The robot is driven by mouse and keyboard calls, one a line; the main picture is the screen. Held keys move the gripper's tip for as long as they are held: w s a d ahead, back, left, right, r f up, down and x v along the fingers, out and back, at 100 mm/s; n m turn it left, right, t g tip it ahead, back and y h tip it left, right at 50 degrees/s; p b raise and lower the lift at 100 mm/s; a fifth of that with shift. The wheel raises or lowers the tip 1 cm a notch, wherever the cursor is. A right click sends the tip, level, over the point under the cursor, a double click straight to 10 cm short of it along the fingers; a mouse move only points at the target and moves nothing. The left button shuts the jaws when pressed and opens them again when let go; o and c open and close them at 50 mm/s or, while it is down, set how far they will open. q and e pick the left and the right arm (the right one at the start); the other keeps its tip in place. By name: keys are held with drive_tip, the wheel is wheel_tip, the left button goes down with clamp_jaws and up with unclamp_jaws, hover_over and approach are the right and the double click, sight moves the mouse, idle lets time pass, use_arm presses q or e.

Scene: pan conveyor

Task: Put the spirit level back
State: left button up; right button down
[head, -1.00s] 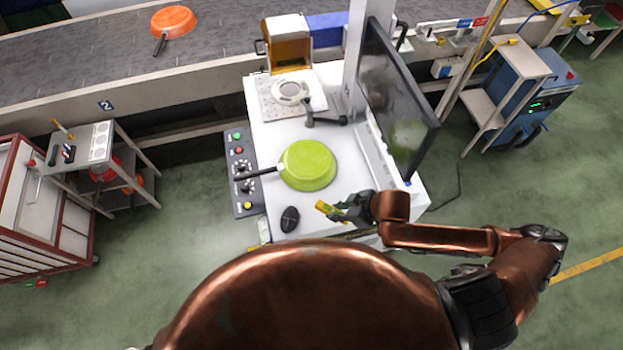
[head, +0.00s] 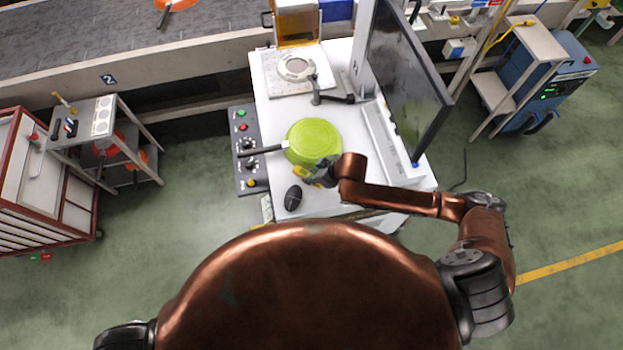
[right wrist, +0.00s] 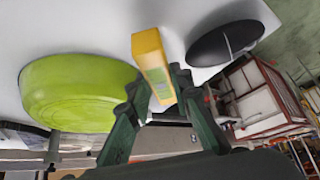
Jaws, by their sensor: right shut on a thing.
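The spirit level is a small yellow bar with a greenish label, seen in the right wrist view (right wrist: 152,62) and as a small yellow bit in the head view (head: 304,172). My right gripper (head: 320,173) is shut on it, at the near edge of the green pan. In the right wrist view the gripper (right wrist: 155,92) has a finger on each side of the level, which sticks out beyond the fingertips. Whether the level touches the pan or worktop is unclear. My left gripper is not in view.
The green pan (head: 313,141) lies on the white worktop (head: 358,122). A dark mouse (head: 293,197) lies just left of my gripper. A control panel (head: 243,150) flanks the table's left edge; a monitor (head: 408,85) stands at right. A tool cart (head: 88,125) stands at far left.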

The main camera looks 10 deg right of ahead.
drive_tip(key=shift+f, duration=1.3)
drive_tip(key=shift+f, duration=0.15)
drive_tip(key=c, duration=1.7)
unclamp_jaws()
drive_tip(key=shift+d, duration=0.1)
drive_tip(key=shift+c, duration=0.2)
